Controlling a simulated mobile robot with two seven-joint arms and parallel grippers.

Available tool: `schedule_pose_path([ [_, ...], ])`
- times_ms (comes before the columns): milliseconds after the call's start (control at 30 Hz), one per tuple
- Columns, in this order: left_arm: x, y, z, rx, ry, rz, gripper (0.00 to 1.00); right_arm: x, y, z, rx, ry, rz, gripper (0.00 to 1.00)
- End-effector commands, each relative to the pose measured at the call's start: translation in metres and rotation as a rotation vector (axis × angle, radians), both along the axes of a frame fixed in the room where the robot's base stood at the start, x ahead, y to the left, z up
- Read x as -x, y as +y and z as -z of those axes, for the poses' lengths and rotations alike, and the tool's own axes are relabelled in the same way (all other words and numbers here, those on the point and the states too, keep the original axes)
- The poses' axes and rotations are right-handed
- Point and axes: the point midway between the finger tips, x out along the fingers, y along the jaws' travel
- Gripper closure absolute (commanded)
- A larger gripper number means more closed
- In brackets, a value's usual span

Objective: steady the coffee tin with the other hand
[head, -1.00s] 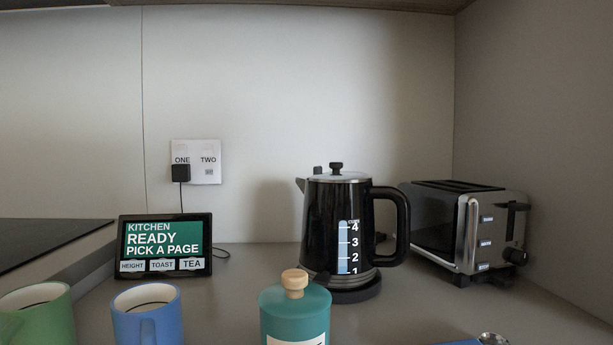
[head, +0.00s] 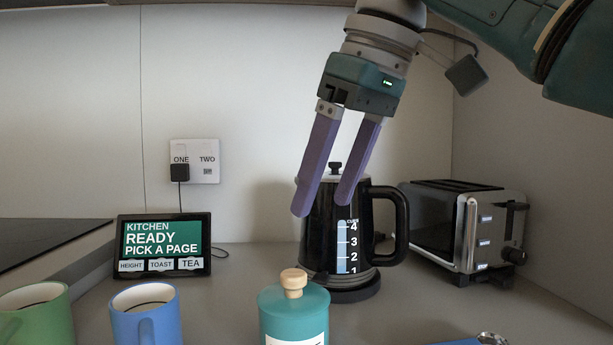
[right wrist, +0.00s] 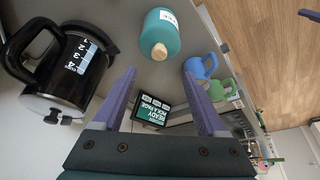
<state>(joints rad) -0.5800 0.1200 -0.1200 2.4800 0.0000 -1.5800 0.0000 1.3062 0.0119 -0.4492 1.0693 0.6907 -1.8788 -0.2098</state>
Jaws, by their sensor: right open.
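The coffee tin (head: 293,312) is a teal canister with a white label and a round wooden knob on its lid. It stands upright at the front middle of the counter in the head view, its lower part cut off by the frame. It also shows in the right wrist view (right wrist: 160,35), beyond the fingertips. My right gripper (head: 322,208) is open and empty. Its two purple fingers point down, above and behind the tin, in front of the kettle in the picture. It is apart from the tin. My left gripper is not in view.
A black kettle (head: 325,250) stands on its base behind the tin. A toaster (head: 440,225) is at the right. A kitchen display (head: 165,246), a blue mug (head: 144,318) and a green mug (head: 40,318) are at the left. A blue item (head: 458,342) lies at the front right.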

Motion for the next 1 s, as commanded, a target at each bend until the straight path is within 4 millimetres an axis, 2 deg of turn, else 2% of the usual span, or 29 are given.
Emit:
schedule_pose_path([
  [100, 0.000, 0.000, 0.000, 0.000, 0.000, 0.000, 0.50, -0.001, 0.000, -0.010, 0.005, -0.002, -0.005, 0.26],
  [200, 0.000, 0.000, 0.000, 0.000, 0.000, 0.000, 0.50, -0.003, 0.002, -0.006, 0.006, -0.002, -0.008, 0.26],
  [367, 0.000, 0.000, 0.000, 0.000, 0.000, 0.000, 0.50, -0.009, 0.009, 0.019, 0.007, 0.001, -0.007, 0.26],
  [700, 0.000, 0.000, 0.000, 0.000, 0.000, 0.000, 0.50, -0.028, 0.027, 0.080, 0.007, -0.001, -0.005, 0.26],
  [1000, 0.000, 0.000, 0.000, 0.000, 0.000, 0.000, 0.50, -0.033, 0.032, 0.097, 0.006, -0.004, -0.007, 0.26],
])
